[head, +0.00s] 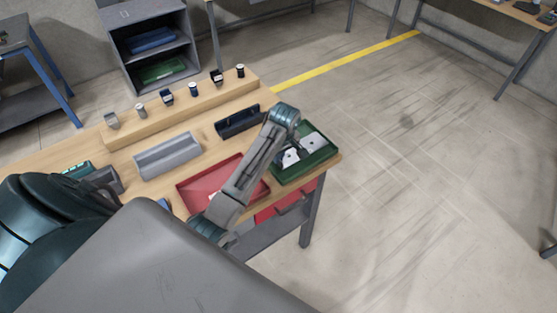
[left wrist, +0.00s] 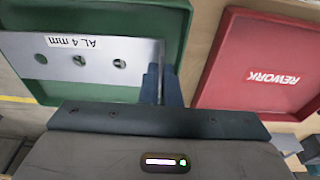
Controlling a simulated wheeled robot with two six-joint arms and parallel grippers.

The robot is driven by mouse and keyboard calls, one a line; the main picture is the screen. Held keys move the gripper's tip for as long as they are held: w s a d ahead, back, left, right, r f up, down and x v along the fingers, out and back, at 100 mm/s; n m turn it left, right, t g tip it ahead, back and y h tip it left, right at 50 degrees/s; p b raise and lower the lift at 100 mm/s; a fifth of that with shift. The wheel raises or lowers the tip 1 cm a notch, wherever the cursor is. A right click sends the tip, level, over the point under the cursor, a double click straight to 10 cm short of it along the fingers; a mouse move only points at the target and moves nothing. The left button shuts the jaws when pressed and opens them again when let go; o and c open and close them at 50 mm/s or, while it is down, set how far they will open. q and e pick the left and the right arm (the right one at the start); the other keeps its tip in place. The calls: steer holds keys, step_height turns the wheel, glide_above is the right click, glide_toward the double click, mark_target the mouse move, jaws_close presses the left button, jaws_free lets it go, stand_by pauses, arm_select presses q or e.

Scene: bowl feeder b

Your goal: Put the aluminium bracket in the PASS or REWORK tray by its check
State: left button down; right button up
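The aluminium bracket is a pale metal plate with a row of holes and an upside-down "AL 4 mm" mark in the left wrist view (left wrist: 100,72). It also shows in the head view (head: 316,141), partly hidden by my gripper. My left gripper (left wrist: 162,84) has its two dark fingers on either side of the bracket's upturned end. In the head view the gripper (head: 300,152) is over the green tray (head: 322,165); I cannot tell whether the bracket touches the tray floor. The red tray (left wrist: 232,85), labelled REWORK, lies beside the green one. My right gripper is not in view.
On the wooden bench (head: 150,135) stand a grey trough (head: 167,158), a dark blue holder (head: 237,122) and a wooden step (head: 180,108) with several small parts. The green tray sits near the bench's right edge, with open floor beyond.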

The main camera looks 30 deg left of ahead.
mark_target(279, 165)
arm_select(q)
step_height(279, 165, down, 2)
steer(key=shift+s+d+f+p, duration=0.1)
steer(key=shift+f+p, duration=0.05)
steer(key=shift+p, duration=0.35)
steer(key=shift+f, duration=0.45)
steer(key=c, duration=1.9)
jaws_free()
steer(key=shift+c, duration=0.2)
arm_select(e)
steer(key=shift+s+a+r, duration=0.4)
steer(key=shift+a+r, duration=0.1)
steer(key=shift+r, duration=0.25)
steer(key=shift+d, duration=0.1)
